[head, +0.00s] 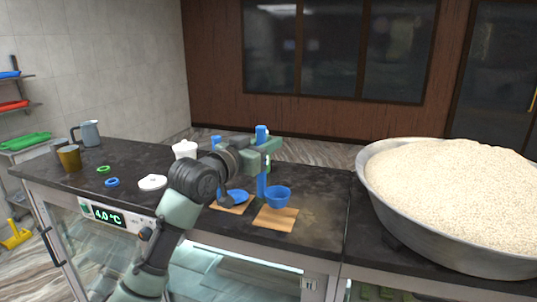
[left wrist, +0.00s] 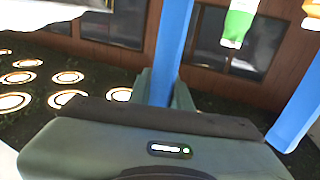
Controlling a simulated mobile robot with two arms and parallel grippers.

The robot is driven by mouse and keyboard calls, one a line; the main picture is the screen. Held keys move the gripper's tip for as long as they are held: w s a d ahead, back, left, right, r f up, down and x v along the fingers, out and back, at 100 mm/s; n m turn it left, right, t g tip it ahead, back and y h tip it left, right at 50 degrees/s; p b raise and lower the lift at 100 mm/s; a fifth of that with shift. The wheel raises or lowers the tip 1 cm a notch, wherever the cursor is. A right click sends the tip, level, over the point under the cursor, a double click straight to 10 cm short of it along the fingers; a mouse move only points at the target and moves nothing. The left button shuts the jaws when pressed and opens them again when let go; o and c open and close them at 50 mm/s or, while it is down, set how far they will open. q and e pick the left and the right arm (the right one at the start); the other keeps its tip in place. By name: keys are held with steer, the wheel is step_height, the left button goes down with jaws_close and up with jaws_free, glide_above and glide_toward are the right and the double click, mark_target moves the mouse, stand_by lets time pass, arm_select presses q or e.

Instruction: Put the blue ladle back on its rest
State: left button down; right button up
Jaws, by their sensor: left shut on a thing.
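My left gripper (head: 262,150) is shut on the upright handle of a blue ladle (head: 278,196) with a deep bowl. The ladle's bowl is low over a wooden rest (head: 276,222) on the dark counter; I cannot tell whether it touches. In the left wrist view, the blue handle (left wrist: 170,50) stands between the fingers. A second blue utensil (head: 237,196) with a flatter head is at another wooden board (head: 228,207) just left, partly hidden by my arm. My right gripper is not in view.
A wide metal bowl of pale grains (head: 395,225) stands on the right. On the left are a grey jug (head: 91,134), a brown cup (head: 69,158), green ring (head: 103,169), blue ring (head: 112,182) and white disc (head: 152,182). Bare counter (head: 322,220) lies right of the rest.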

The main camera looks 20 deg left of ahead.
arm_select(q)
step_height(320, 180, down, 4)
steer(key=shift+r+p, duration=0.2)
steer(key=shift+p, duration=0.2)
steer(key=c, duration=1.3)
jaws_free()
steer(key=shift+s+f, duration=0.1)
steer(key=b+v, duration=0.4)
steer(key=v, duration=0.8)
